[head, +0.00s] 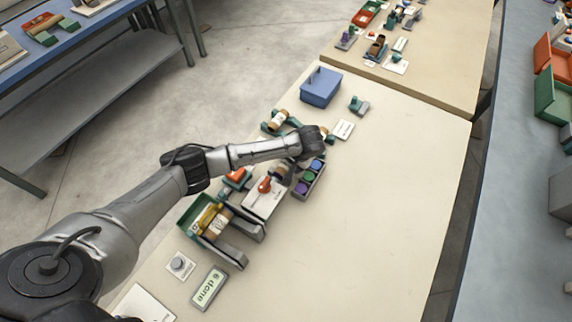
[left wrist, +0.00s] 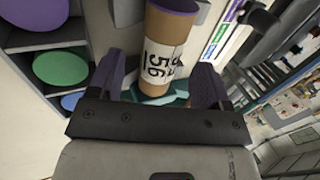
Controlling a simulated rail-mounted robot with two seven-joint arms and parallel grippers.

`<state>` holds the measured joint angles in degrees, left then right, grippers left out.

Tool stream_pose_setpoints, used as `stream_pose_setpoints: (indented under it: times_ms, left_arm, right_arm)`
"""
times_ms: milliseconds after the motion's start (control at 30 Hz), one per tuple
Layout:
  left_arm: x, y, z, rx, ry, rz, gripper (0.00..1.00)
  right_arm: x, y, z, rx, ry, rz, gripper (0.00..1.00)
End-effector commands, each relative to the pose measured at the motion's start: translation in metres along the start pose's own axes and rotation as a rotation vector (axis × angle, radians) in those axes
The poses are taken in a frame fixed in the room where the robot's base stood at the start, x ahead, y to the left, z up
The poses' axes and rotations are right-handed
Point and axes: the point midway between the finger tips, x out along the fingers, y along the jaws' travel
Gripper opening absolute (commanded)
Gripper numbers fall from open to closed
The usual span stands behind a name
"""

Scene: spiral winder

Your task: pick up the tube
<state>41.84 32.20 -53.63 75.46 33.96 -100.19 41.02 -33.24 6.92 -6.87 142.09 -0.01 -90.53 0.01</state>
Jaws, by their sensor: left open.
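A brown cardboard tube (left wrist: 158,50) with a purple end and a white label reading "56" stands out in the left wrist view. It lies between the two spread fingers of my left gripper (left wrist: 160,85), with gaps on both sides. A teal holder (left wrist: 160,97) shows beneath the tube. In the head view my left gripper (head: 312,142) is over the back middle of the table, and its fingertips are hard to make out. A small brown tube (head: 325,133) shows beside it; I cannot tell if it is the same one. My right gripper is not in view.
A grey tray with purple and green discs (head: 310,178) is close to the gripper. A blue box (head: 321,87) stands behind. The table's right side (head: 390,190) is clear.

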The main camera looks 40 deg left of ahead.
Motion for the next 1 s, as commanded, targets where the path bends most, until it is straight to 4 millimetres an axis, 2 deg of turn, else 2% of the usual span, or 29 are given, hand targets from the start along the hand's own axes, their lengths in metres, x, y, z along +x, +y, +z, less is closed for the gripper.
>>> stream_pose_setpoints:
  times_ms: [100, 200, 500, 1000]
  left_arm:
    - [0.014, 0.0, 0.0, -0.001, -0.001, -0.002, 0.72]
    - [0.02, 0.0, 0.0, 0.0, 0.0, -0.001, 0.72]
    - [0.022, 0.0, 0.0, 0.0, 0.001, -0.001, 0.71]
    - [0.021, 0.0, 0.0, 0.0, 0.001, 0.0, 0.23]
  right_arm:
    - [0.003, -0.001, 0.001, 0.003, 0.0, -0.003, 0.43]
    - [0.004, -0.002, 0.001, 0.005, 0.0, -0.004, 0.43]
    - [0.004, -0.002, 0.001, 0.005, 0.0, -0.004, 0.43]
    - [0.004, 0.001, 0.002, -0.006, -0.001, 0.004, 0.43]
